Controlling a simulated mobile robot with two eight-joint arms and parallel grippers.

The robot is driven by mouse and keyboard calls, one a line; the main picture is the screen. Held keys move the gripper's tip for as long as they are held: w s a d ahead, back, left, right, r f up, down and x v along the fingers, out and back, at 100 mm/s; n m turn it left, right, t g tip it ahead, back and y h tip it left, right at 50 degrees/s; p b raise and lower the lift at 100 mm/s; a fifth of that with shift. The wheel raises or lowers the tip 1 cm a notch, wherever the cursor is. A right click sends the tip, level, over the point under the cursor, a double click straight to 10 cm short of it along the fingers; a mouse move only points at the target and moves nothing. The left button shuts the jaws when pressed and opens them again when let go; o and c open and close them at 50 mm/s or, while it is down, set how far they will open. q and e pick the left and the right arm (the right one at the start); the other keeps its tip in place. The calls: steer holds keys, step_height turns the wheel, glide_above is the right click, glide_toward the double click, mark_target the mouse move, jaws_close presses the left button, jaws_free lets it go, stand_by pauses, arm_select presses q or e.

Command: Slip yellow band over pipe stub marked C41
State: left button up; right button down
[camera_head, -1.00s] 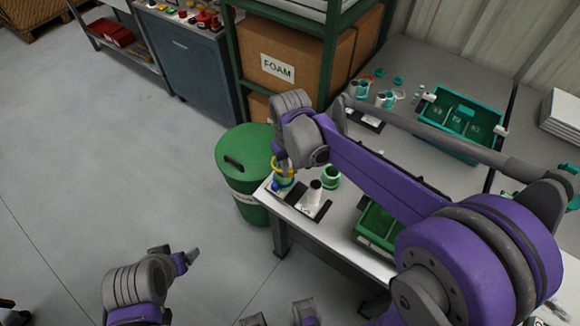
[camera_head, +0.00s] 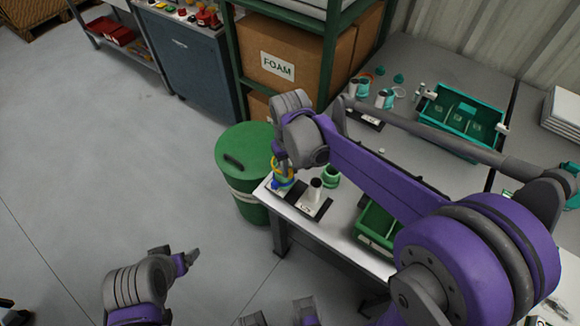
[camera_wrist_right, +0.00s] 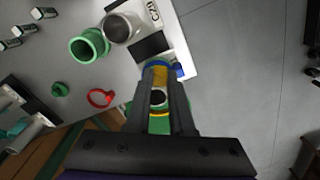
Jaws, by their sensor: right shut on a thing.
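The yellow band (camera_head: 284,176) is between the fingers of my right gripper (camera_head: 281,162), which is shut on it. In the right wrist view the band (camera_wrist_right: 159,75) shows around the dark open end of a pipe stub (camera_wrist_right: 157,97), between the fingers. A blue band (camera_wrist_right: 157,63) shows next to it. How far the yellow band sits down the stub is partly hidden by the fingers. The stub's own marking is not readable. My left gripper (camera_head: 188,259) is low at left over the floor, away from the table; its fingers are too unclear to judge.
A neighbouring pale stub (camera_head: 314,192) on a dark plate, with a label starting "C2" (camera_wrist_right: 155,14), stands close by. A green collar (camera_head: 331,176) is behind it. A green drum (camera_head: 240,152) stands against the table corner. A teal tray (camera_head: 432,112) sits farther back.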

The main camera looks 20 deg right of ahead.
steer(key=shift+f, duration=0.2)
steer(key=shift+f+b, duration=0.3)
steer(key=shift+f, duration=0.15)
steer(key=shift+f+b, duration=0.35)
steer(key=shift+f+b, duration=0.85)
steer(key=shift+f, duration=0.2)
stand_by(3.1)
steer(key=shift+f, duration=0.3)
steer(key=shift+f+b, duration=0.15)
steer(key=shift+b, duration=0.15)
steer(key=shift+f, duration=0.35)
steer(key=shift+f+b, duration=0.2)
steer(key=shift+b, duration=0.2)
